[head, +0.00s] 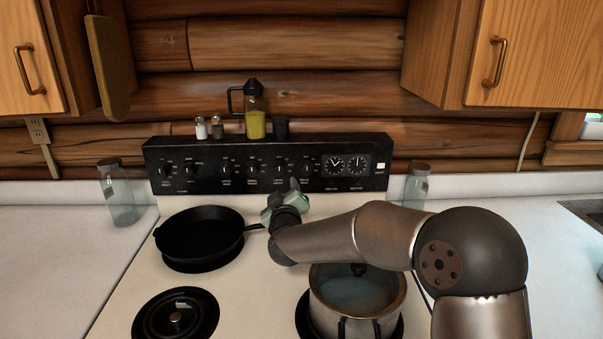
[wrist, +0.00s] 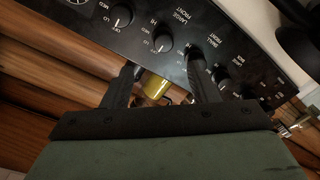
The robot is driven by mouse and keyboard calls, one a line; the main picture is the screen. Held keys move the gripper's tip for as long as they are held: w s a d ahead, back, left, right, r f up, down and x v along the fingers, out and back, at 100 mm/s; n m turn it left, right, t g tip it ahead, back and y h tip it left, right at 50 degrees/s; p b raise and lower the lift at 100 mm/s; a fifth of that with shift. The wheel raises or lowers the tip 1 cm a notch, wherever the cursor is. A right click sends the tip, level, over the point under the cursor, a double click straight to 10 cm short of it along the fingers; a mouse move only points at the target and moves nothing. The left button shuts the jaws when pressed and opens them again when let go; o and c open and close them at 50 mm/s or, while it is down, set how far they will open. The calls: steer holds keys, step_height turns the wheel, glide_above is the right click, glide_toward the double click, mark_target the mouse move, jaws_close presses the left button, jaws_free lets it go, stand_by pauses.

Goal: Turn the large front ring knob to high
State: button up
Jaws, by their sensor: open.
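The large front ring knob (wrist: 163,42) is a round dark knob on the black stove panel, with its label beside it in the wrist view. In the head view I take it to be the knob (head: 280,170) just above and left of my gripper (head: 292,184). In the wrist view my gripper (wrist: 160,64) is open, its two dark fingers on either side of this knob. The knob stands between and beyond the fingertips; I cannot tell whether they touch it. The right finger overlaps the neighbouring knob. The knob's exact setting is too small to read.
Other knobs line the panel (head: 230,150), including one (wrist: 122,15) beside the left finger. An oil bottle (head: 255,125) and shakers (head: 201,128) stand on top.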

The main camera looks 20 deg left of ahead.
mark_target(280, 172)
steer(key=p+x, duration=0.1)
steer(key=x, duration=0.3)
steer(key=p+x, duration=0.1)
steer(key=x, duration=0.3)
steer(key=p+x, duration=0.1)
steer(key=x, duration=0.2)
steer(key=shift+w+a, duration=0.25)
steer(key=shift+a, duration=0.15)
steer(key=c, duration=1)
